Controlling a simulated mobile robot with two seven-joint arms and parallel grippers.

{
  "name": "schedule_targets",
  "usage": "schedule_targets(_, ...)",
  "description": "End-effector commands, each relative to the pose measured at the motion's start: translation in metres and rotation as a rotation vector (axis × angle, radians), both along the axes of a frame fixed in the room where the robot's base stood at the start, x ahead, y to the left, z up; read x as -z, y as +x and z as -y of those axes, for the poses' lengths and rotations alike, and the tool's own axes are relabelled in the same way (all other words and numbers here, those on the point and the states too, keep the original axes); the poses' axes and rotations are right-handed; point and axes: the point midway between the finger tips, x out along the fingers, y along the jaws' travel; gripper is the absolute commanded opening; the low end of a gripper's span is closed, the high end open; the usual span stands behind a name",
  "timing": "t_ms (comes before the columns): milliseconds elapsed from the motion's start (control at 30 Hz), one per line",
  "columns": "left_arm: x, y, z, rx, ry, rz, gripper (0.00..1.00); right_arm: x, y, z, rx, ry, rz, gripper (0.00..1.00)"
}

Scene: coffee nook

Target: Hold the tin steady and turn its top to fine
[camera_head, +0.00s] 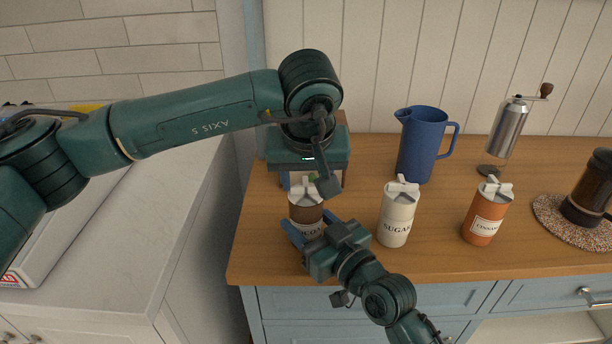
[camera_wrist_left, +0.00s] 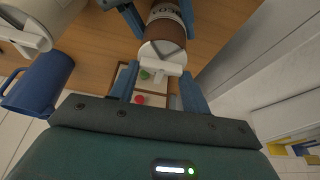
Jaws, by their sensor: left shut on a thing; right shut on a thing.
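The brown tin (camera_head: 306,222) stands upright near the left end of the wooden counter. Its label is partly hidden. Its white top with a raised bar (camera_wrist_left: 162,56) shows in the left wrist view. My left gripper (camera_head: 309,184) comes from above and is shut on the top, with one finger on each side of it in the left wrist view (camera_wrist_left: 160,85). My right gripper (camera_head: 313,228) comes from the front right and is shut around the tin's body. Its blue finger ends flank the body in the left wrist view. No setting mark on the top is readable.
A white sugar tin (camera_head: 396,219) stands just right of my right gripper, and an orange tin (camera_head: 484,217) stands farther right. A blue jug (camera_head: 420,148), a metal grinder (camera_head: 508,128) and a dark press (camera_head: 587,190) on a round mat (camera_head: 557,227) stand beyond. The counter's front edge is close.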

Motion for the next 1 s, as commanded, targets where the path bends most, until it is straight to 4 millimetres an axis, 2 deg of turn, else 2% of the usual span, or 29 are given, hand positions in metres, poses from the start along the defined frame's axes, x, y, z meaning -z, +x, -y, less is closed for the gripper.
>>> schedule_targets(33,-0.0002,0.0,-0.0001,0.0,0.0,0.0,0.36,0.0004,0.0,0.0,0.0,-0.001,-0.001,0.27)
schedule_targets(200,-0.0003,0.0,-0.0001,0.0,0.0,0.0,0.24,0.0005,0.0001,0.0001,0.0,-0.001,-0.001,0.27)
schedule_targets(567,-0.0005,-0.0001,0.0001,-0.068,0.001,-0.001,0.24,0.0005,0.0001,0.0002,0.0,0.0,-0.001,0.27)
schedule_targets(1000,-0.0007,0.0002,0.0014,-0.423,0.002,0.001,0.24,0.0006,0.0002,0.0004,0.001,-0.001,-0.001,0.27)
